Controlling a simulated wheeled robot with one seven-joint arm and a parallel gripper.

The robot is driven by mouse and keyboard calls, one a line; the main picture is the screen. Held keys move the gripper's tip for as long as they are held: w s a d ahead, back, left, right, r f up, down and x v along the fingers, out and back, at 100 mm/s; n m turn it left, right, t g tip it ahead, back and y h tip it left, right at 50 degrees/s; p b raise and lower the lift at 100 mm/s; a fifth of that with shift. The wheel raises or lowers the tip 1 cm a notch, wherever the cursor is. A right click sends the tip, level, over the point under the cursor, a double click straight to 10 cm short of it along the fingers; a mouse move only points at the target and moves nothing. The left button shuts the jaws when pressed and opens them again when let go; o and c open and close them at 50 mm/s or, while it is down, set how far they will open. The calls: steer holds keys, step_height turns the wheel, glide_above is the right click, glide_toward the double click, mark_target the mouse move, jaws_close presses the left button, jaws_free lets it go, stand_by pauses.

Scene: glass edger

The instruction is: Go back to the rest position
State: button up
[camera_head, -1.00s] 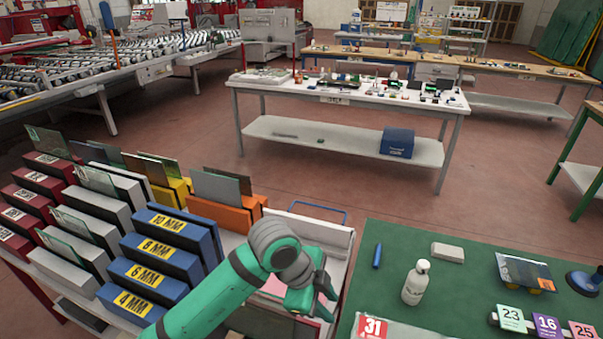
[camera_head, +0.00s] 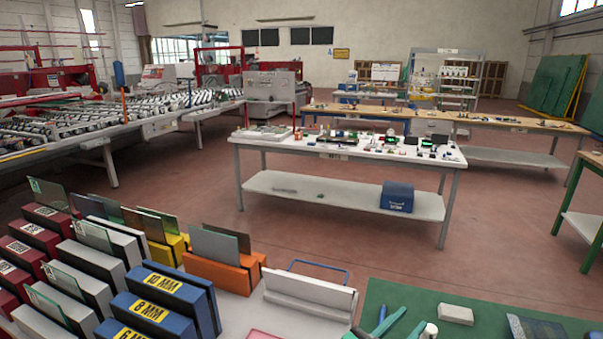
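Only small parts of my arm's end show at the bottom edge, over the near left part of the green table (camera_head: 400,291). Two teal pieces of my gripper (camera_head: 398,325) rise there beside a grey part, and the rest is cut off by the frame. I cannot tell whether it is open or shut, and nothing held shows. A blue marker (camera_head: 382,313) lies close to these pieces. The white top of a bottle (camera_head: 430,330) shows just to their right.
Blue racks (camera_head: 165,290), an orange rack (camera_head: 222,275) and other glass racks stand at lower left. A white block (camera_head: 455,314) lies on the green table. A white workbench (camera_head: 350,150) stands beyond open red floor (camera_head: 330,235).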

steer(key=s+a+f+n+t+y, duration=0.1)
steer(key=s+a+f+n+y, duration=0.2)
steer(key=f, duration=0.3)
steer(key=s+a+f+n+t+y, duration=0.2)
steer(key=s+a+f+n+y, duration=0.2)
steer(key=s+f+n, duration=0.1)
steer(key=s+a+f+n+t+y, duration=0.2)
steer(key=s+a+f+n+y, duration=0.2)
steer(key=s+f+n, duration=0.1)
steer(key=shift+s+a+f, duration=0.1)
steer(key=shift+a+f, duration=0.1)
steer(key=shift+f, duration=0.65)
steer(key=s+a+f+y, duration=0.1)
steer(key=s+a, duration=0.2)
steer(key=s, duration=0.4)
steer(key=s+a+f+m+y, duration=0.1)
steer(key=s+a, duration=0.3)
steer(key=s, duration=0.4)
steer(key=s+a+f+m+g, duration=0.1)
steer(key=s+a, duration=0.3)
steer(key=s, duration=0.4)
steer(key=shift+s+f+y, duration=0.15)
steer(key=shift+y, duration=0.25)
steer(key=shift+d, duration=0.1)
